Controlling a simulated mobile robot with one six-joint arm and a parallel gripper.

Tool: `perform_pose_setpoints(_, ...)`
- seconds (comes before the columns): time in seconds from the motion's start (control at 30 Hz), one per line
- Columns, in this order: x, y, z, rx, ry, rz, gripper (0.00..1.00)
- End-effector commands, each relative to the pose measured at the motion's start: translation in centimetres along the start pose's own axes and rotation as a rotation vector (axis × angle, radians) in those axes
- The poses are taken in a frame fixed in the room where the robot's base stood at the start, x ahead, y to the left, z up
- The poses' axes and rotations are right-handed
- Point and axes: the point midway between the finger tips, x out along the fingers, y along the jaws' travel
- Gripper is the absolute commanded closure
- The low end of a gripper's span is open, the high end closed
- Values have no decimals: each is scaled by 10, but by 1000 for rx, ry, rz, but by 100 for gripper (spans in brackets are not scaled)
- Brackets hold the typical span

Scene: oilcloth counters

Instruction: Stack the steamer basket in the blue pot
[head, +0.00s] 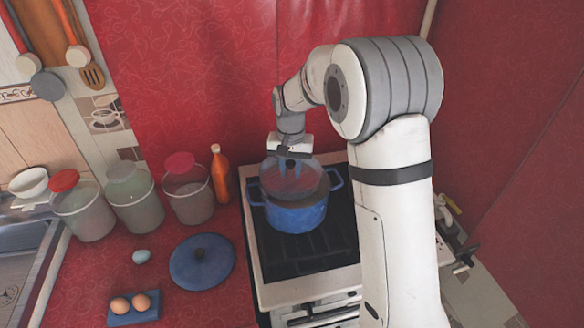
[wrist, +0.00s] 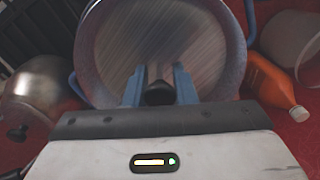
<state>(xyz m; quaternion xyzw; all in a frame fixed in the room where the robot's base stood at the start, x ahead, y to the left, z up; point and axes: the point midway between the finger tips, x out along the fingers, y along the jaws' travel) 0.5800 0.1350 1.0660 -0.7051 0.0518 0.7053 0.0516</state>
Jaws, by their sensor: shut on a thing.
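The blue pot (head: 292,217) stands on the stove, with a blue handle on each side. My gripper (head: 290,163) points down over the middle of the pot. Pot handles show beside the basket.
An orange bottle (head: 219,174) stands close left of the pot, beside canisters (head: 188,192). A blue lid (head: 202,262), a pale blue egg (head: 141,256) and an egg holder (head: 133,308) lie on the red counter. A metal vessel (wrist: 38,88) shows in the wrist view.

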Motion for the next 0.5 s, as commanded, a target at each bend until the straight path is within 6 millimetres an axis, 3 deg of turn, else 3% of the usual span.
perform_pose_setpoints(0.17, 3, 0, 0, 0, 1, 0, 100)
perform_pose_setpoints(0.2, 3, 0, 0, 1, 0, 0, 75)
perform_pose_setpoints(0.5, 3, 0, 0, 1, 0, 0, 54)
